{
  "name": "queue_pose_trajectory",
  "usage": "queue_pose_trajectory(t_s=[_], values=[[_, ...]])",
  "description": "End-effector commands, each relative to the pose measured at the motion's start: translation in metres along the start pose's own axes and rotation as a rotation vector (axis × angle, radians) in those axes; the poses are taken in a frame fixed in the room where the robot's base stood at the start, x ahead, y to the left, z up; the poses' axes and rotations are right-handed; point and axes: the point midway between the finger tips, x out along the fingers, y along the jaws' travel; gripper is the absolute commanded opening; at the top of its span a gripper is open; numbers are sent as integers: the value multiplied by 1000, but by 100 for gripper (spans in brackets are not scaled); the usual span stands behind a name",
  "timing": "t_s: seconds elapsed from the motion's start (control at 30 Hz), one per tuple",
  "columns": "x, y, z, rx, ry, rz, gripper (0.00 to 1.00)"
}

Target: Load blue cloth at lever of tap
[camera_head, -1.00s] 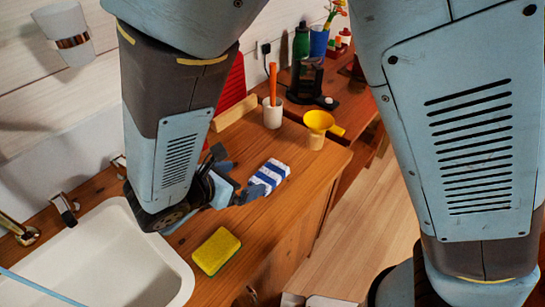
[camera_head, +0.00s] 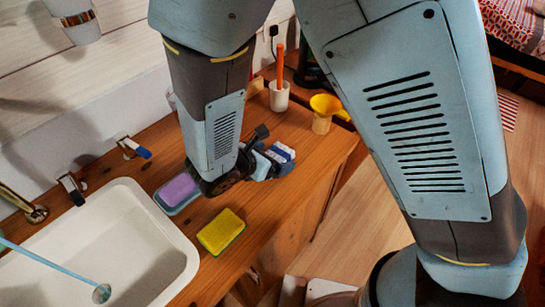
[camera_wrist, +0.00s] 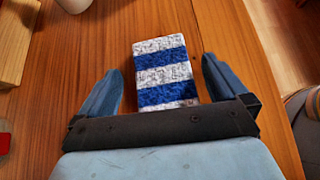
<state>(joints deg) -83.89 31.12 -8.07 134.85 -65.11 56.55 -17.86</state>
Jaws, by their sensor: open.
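The folded cloth with blue and white stripes (camera_head: 284,152) lies on the wooden counter, partly hidden by my gripper in the head view. In the wrist view the cloth (camera_wrist: 165,88) lies between the two blue fingers of my gripper (camera_wrist: 162,66). The fingers are open, with a gap showing on each side of the cloth. The brass-coloured tap (camera_head: 22,205) stands at the left behind the sink. Near it are a dark lever (camera_head: 70,188) and a lever with a blue end (camera_head: 136,148); I cannot tell which the task means.
The white sink (camera_head: 110,240) is at the left.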

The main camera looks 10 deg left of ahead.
Motion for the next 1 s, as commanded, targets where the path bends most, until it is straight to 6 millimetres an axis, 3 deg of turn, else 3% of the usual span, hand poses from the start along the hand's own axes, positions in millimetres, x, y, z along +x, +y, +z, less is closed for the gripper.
queue_pose_trajectory(t_s=[0.17,0.8,1.0], values=[[0,0,0,0,0,0,100],[0,0,0,0,0,0,40],[-1,0,0,0,1,0,40]])
